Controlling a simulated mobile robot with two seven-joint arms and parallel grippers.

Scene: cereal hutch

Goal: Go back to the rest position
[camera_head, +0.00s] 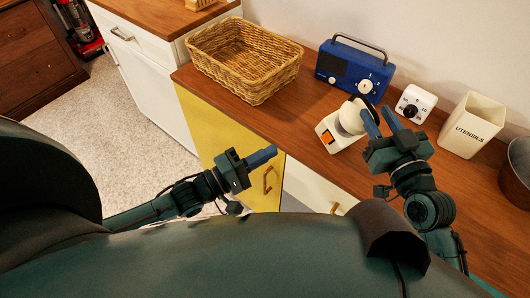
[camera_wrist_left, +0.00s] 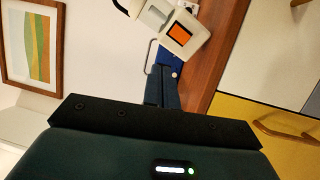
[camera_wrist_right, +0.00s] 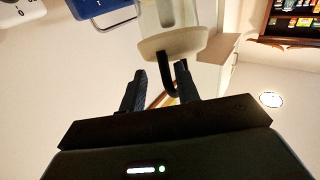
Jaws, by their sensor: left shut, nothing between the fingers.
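My left gripper (camera_head: 263,157) is shut and empty in front of the yellow cabinet door. Its closed fingers also show in the left wrist view (camera_wrist_left: 162,88). My right gripper (camera_head: 380,120) is above the counter, at the right side of a small white appliance (camera_head: 351,118) with an orange switch and a dark part on top. In the right wrist view the fingers (camera_wrist_right: 160,90) are apart, and a black curved handle (camera_wrist_right: 171,72) shows by the right finger. I cannot tell whether they touch.
The wooden counter (camera_head: 290,118) holds a wicker basket (camera_head: 244,58), a blue radio (camera_head: 354,66), a white timer (camera_head: 415,104), a utensils pot (camera_head: 472,125) and a dark pot (camera_head: 517,172). The yellow door (camera_head: 213,126) has a handle (camera_head: 268,180). Floor (camera_head: 135,145) is clear at left.

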